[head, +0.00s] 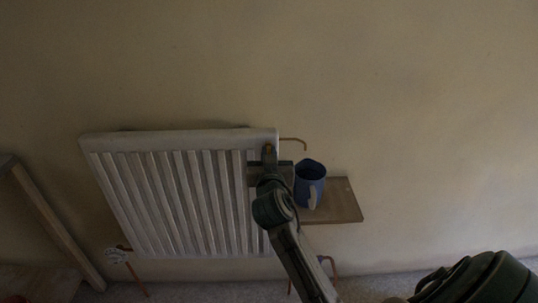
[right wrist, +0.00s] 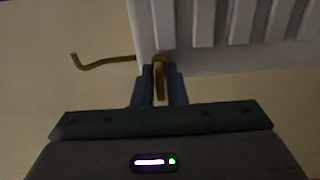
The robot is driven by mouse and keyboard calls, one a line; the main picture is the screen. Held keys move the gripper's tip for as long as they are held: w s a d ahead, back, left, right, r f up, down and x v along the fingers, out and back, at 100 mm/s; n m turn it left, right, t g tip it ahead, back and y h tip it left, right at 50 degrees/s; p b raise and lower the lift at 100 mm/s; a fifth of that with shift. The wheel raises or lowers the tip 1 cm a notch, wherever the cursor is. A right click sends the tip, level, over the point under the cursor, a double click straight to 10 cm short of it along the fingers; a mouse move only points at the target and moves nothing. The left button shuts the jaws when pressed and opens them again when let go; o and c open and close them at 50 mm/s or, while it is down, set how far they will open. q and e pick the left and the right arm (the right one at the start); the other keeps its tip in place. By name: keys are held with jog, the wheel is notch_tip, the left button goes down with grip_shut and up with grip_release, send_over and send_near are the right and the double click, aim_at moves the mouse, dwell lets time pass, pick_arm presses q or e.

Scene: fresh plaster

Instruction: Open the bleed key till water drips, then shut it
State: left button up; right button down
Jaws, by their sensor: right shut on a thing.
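The white radiator (head: 180,195) is on the wall, and its corner shows in the right wrist view (right wrist: 215,55). The brass bleed key (right wrist: 160,75) is at its top right end, upright between the fingers of my right gripper (right wrist: 160,88). That gripper (head: 268,155) is shut on the key, its arm coming up from below. A thin bent brass spout (head: 295,140) sticks out sideways from the radiator's end; it also shows in the right wrist view (right wrist: 100,62). Its tip is too small and dim to show any water. My left gripper is out of view.
A blue jug (head: 312,172) stands on a small wooden shelf (head: 345,203) just right of the radiator, below the spout and close to my right gripper. A wooden frame (head: 55,225) leans at the left. The wall above is clear.

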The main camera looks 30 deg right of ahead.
jog(key=c, duration=1.6)
grip_release()
jog(key=shift+o, duration=0.2)
jog(key=shift+s+a, duration=0.15)
pick_arm(q)
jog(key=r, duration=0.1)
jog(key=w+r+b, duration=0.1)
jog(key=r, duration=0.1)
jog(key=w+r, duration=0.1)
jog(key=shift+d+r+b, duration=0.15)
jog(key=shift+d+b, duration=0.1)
jog(key=shift+b, duration=0.05)
pick_arm(e)
jog(key=v, duration=1)
jog(key=shift+s, duration=0.2)
jog(key=shift+f, duration=0.1)
